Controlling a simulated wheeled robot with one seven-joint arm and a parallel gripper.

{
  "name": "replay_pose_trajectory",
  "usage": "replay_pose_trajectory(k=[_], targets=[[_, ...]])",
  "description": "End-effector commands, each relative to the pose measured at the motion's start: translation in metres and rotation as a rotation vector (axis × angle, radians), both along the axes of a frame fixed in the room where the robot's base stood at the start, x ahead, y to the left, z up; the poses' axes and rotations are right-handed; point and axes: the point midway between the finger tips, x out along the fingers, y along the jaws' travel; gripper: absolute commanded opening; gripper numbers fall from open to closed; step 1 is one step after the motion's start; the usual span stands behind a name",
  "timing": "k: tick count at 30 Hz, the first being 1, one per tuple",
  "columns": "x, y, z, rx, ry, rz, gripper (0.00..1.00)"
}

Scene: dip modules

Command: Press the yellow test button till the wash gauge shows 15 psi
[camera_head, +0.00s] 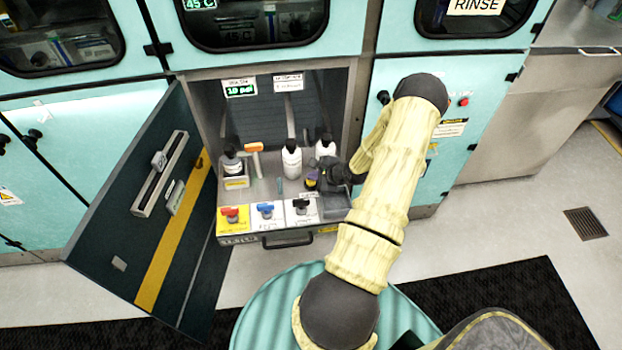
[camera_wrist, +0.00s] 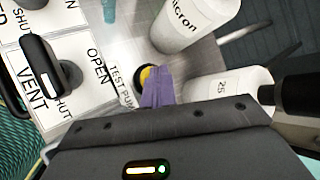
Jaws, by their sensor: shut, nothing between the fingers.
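The yellow test button (camera_wrist: 147,74) shows in the wrist view, in a dark round surround beside a label starting "TEST PU". My gripper (camera_wrist: 157,88) is shut and empty, its purple fingertips over the button and covering part of it. I cannot tell whether they touch or press it. In the head view my gripper (camera_head: 313,179) reaches into the open cabinet, at the right side of the pull-out tray, and hides most of the button. The gauge display (camera_head: 240,90) at the cabinet's upper left reads about 10 psi in green.
Red (camera_head: 231,214), blue (camera_head: 265,210) and black (camera_head: 300,206) valve handles line the tray front. White filter bottles (camera_head: 291,160) stand behind, close to my gripper. An orange-handled valve (camera_head: 254,147) is at the left. The dark cabinet door (camera_head: 142,212) hangs open at the left.

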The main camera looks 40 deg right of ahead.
Motion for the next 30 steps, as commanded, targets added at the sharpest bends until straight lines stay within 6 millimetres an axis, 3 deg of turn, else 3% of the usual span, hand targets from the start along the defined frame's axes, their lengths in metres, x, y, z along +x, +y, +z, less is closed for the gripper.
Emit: replay_pose_trajectory(k=[11, 30], targets=[[-0.001, 0.0, 0.0, 0.001, 0.002, 0.0, 0.0], [0.0, 0.0, 0.02, 0.0, 0.001, 0.0, 0.0]])
